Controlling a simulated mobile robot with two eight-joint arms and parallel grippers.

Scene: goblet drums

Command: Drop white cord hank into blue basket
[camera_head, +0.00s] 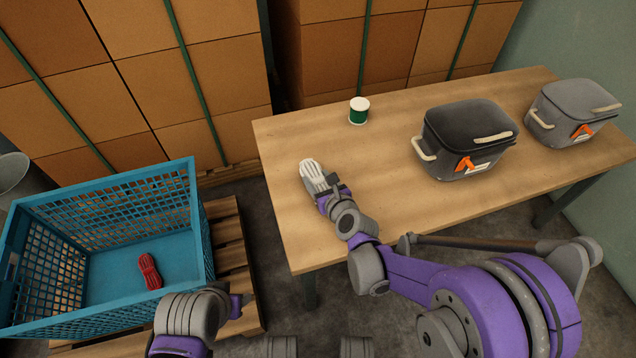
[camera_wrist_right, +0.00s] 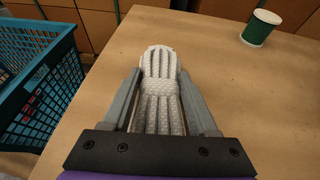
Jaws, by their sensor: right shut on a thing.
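The white cord hank (camera_head: 312,174) is at the left part of the wooden table, held by my right gripper (camera_head: 325,192). In the right wrist view the hank (camera_wrist_right: 160,85) lies lengthwise between the two grey fingers of the gripper (camera_wrist_right: 162,100), which are shut on it. I cannot tell whether the hank touches the table top. The blue basket (camera_head: 105,317) stands left of the table with an open top. Its side also shows in the right wrist view (camera_wrist_right: 40,85). My left gripper (camera_head: 240,304) shows only in part near the basket's right front corner; its fingers are unclear.
A red cord hank (camera_head: 149,270) lies inside the basket. The basket stands on a wooden pallet (camera_head: 232,255). On the table (camera_head: 385,160) are a green and white spool (camera_head: 359,111), a black lidded case (camera_head: 466,140) and a grey one (camera_head: 572,112). Stacked cartons (camera_head: 130,80) stand behind.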

